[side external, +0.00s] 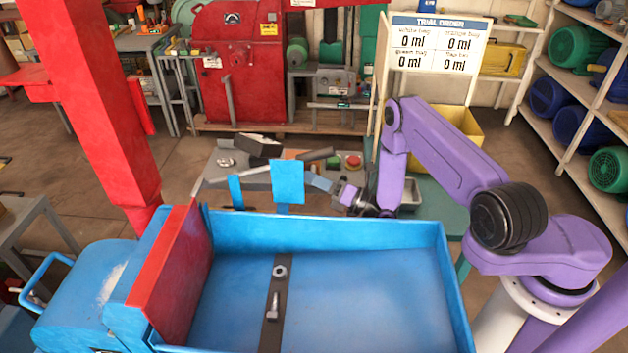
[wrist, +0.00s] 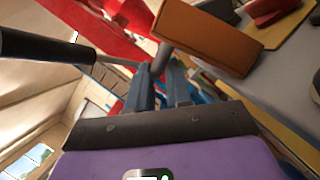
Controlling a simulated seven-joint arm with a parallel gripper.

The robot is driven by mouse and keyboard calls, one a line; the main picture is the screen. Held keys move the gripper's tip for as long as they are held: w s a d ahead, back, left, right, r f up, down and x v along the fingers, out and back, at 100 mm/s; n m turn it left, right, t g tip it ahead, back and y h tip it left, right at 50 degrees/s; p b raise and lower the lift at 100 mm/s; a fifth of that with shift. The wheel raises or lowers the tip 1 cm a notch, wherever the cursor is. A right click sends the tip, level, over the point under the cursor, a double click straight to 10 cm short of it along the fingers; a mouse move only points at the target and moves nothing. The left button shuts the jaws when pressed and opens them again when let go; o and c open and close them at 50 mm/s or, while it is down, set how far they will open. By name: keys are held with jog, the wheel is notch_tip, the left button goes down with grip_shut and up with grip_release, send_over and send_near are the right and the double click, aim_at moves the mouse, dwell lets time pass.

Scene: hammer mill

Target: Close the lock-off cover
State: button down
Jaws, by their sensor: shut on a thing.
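I cannot tell for sure which part is the lock-off cover. An orange-brown block (wrist: 208,38) is just beyond my fingers in the wrist view; an orange patch (side external: 294,154) shows on the grey bench in the side view. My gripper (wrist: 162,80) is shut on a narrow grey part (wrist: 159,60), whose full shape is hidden. In the side view, my gripper (side external: 307,180) reaches left across the bench front, behind a blue plate (side external: 287,183) that partly hides the contact. A dark handle (wrist: 45,45) with a metal rod lies left of my fingers.
A red button (side external: 354,161) and a green one (side external: 333,161) are on the bench near my gripper. A black box (side external: 258,146) stands at its back. A large blue bin (side external: 350,290) fills the front. A yellow bin (side external: 460,124) stands behind my arm.

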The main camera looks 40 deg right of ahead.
jog(key=r+m, duration=0.1)
jog(key=w+d+r+m+h, duration=0.1)
jog(key=m, duration=0.1)
jog(key=shift+r+m, duration=0.3)
jog(key=m, duration=0.1)
jog(key=w+d+r+m+h, duration=0.1)
jog(key=m, duration=0.1)
jog(key=shift+w+d+r+g, duration=0.2)
jog(key=shift+w+r+g, duration=0.05)
jog(key=shift+g, duration=0.05)
jog(key=shift+w+d+r+m+h, duration=0.4)
jog(key=shift+w+d+m, duration=0.15)
jog(key=shift+m, duration=0.35)
jog(key=w+d+m+g, duration=0.1)
jog(key=w+d+m, duration=0.1)
jog(key=w+d+m+g, duration=0.1)
jog(key=m, duration=0.2)
jog(key=w+d+m+g, duration=0.1)
jog(key=w+d+m, duration=0.1)
jog(key=m, duration=0.1)
jog(key=shift+w+d+f+g+h, duration=0.2)
jog(key=shift+w+d+g+h, duration=0.1)
jog(key=shift+d+h, duration=0.1)
jog(key=shift+w+d+f+m+g+y, duration=0.3)
jog(key=shift+w+d+f+m+g, duration=0.65)
jog(key=shift+m, duration=0.55)
jog(key=c, duration=1.1)
grip_release()
jog(key=shift+f, duration=0.25)
